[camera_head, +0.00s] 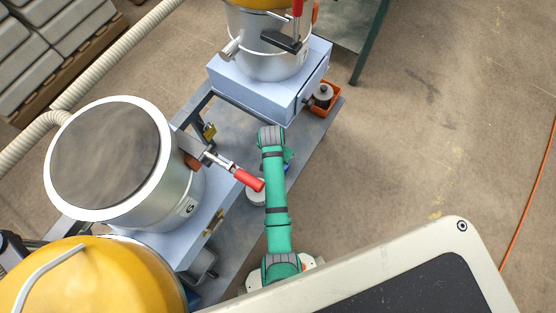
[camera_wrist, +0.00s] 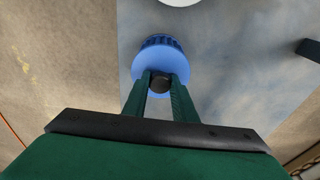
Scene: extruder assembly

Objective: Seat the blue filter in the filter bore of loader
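In the wrist view the blue filter (camera_wrist: 160,52), a ribbed round part with a wider flange and a dark knob (camera_wrist: 160,82), is at my fingertips. My gripper (camera_wrist: 161,84) has its two green fingers closed on either side of the knob. The filter is over or near a grey surface; its height is unclear. In the head view my green arm hides the gripper and most of the filter; a small bit of blue shows beside the arm (camera_head: 287,168). I cannot make out the loader's filter bore in either view.
A large steel drum (camera_head: 180,200) with a red-handled clamp (camera_head: 249,180) stands left of my arm. Another drum (camera_head: 270,60) sits on a pale blue box (camera_head: 262,92). A white round part (camera_head: 256,197) lies on the grey bench (camera_head: 236,128). An orange bin (camera_head: 325,108) is at its right edge.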

